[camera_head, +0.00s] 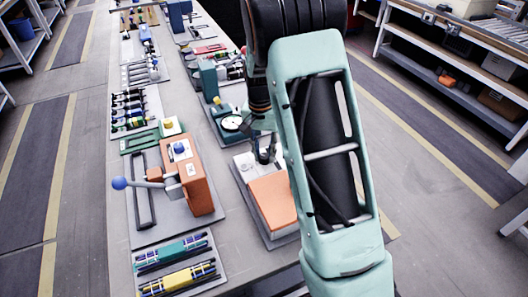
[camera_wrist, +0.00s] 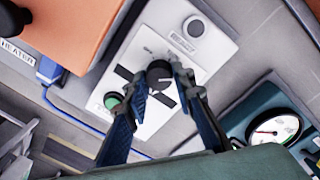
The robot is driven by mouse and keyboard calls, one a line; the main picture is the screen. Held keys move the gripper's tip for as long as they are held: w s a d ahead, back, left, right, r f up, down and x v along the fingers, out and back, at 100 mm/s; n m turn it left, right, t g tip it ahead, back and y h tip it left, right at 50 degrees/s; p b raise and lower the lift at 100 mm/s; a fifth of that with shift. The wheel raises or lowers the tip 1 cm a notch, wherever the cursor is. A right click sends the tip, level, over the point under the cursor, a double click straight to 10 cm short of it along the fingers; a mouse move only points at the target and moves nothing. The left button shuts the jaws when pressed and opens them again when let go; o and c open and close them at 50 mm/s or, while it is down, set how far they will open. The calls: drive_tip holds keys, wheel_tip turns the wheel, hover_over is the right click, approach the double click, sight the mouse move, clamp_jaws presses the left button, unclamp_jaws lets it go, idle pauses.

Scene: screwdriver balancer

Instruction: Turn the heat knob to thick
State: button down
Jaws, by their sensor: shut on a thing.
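The heat knob (camera_wrist: 159,73) is a black round dial on a white control panel (camera_wrist: 205,68), in the middle of the wrist view. My gripper (camera_wrist: 160,84) has one blue-black finger on each side of the knob and is shut on it. The lettering around the knob is too small and partly covered to read, so I cannot tell its setting. In the head view my gripper (camera_head: 265,154) is low over the panel (camera_head: 243,167), and the knob is hidden.
A green button (camera_wrist: 112,100) and a grey round button (camera_wrist: 194,27) beside a READY label share the panel. An orange heater block (camera_wrist: 60,25) adjoins it. A dial gauge (camera_wrist: 274,130) stands close by at right. An orange machine with a blue-ball lever (camera_head: 119,183) is at left.

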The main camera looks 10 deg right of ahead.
sight(262, 155)
drive_tip(key=shift+m, duration=1)
drive_tip(key=c, duration=1.6)
unclamp_jaws()
drive_tip(key=shift+r, duration=0.1)
drive_tip(key=r, duration=1.2)
drive_tip(key=shift+w+a, duration=0.2)
drive_tip(key=shift+a, duration=0.05)
